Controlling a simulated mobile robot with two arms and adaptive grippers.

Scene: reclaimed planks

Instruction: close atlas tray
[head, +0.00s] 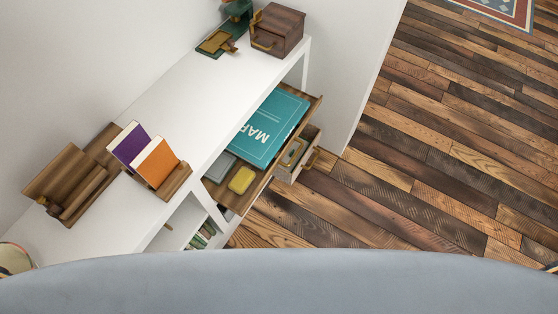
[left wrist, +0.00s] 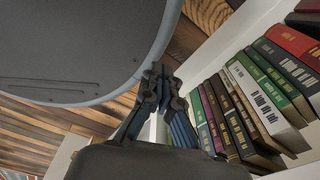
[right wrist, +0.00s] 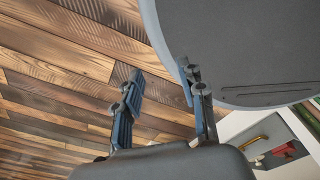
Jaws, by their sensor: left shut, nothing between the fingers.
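The atlas tray (head: 264,181) is a wooden pull-out tray, standing out from the front of the white shelf unit in the head view. A large teal book marked MAP (head: 268,127) lies in it, with a yellow item (head: 241,180) and a grey item (head: 219,166) at its near end. My left gripper (left wrist: 163,78) is shut and empty in the left wrist view, in front of shelved books. My right gripper (right wrist: 162,80) is open and empty above the plank floor in the right wrist view. Neither gripper shows in the head view.
A smaller open drawer (head: 311,143) sticks out below the tray. On the white top (head: 170,108) stand a wooden box (head: 277,31), a book holder with purple and orange books (head: 156,160), and a wooden stand (head: 68,180). The plank floor (head: 400,185) at right is clear.

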